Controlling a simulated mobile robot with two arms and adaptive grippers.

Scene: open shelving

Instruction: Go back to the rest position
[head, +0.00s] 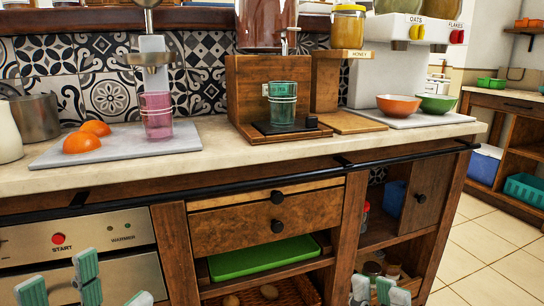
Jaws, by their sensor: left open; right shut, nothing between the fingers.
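My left gripper (85,284) shows at the bottom left edge, in front of the steel warmer panel. Its green-padded fingers are spread apart with nothing between them. My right gripper (379,290) shows at the bottom edge right of the middle, in front of the open lower shelf. Its fingers are close together and hold nothing. Both grippers are lower than the countertop (215,170) and apart from the things on it. The picture's bottom edge cuts off the rest of both grippers.
A pink glass (157,116) and orange halves (82,143) stand on a grey board. A teal glass (282,104) stands under a dispenser. An orange bowl (399,106) and a green bowl (437,104) are at right. A black rail (240,184) runs along the front. Tiled floor (490,262) is clear at right.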

